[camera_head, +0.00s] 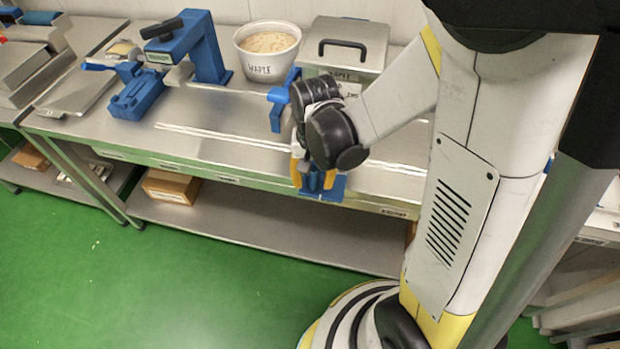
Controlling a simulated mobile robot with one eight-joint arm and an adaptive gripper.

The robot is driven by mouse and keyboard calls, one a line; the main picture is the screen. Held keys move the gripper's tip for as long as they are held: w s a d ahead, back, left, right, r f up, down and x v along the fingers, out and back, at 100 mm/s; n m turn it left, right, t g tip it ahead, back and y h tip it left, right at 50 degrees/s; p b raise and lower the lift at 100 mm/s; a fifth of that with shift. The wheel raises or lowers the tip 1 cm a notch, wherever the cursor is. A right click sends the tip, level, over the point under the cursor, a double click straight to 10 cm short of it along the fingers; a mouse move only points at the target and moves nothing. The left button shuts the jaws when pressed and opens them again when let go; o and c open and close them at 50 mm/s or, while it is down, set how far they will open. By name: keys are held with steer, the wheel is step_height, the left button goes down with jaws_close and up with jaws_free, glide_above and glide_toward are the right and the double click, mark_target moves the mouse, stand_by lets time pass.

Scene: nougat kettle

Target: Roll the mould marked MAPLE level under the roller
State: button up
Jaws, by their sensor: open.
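A white round tub (267,66) marked MAPLE holds a beige mass at the back of the bench. Beside it, a steel box with a dark-handled lid (343,47) also bears MAPLE lettering; I cannot tell that either is the mould. A blue arched fixture (206,50) with a small unreadable label stands left of the tub. No roller is clearly identifiable. My gripper (314,178) is open at the bench's front edge, partly hidden by my wrist. A blue part (330,190) shows by its yellow fingers; I cannot tell whether they touch.
The steel bench (215,125) has bare room in front of the tub, crossed by pale strips (225,142). A blue block (136,97) stands front left. A tray (75,92) lies further left. Cardboard boxes (171,187) sit on the lower shelf. Green floor is clear in front.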

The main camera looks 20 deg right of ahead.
steer(key=shift+f, duration=0.65)
jaws_close()
steer(key=shift+a, duration=0.1)
steer(key=w+a, duration=0.5)
steer(key=a, duration=0.2)
steer(key=w+a+b, duration=0.1)
steer(key=w+a, duration=0.5)
steer(key=a, duration=0.2)
steer(key=w+a, duration=0.6)
steer(key=a, duration=0.2)
steer(key=shift+a, duration=0.15)
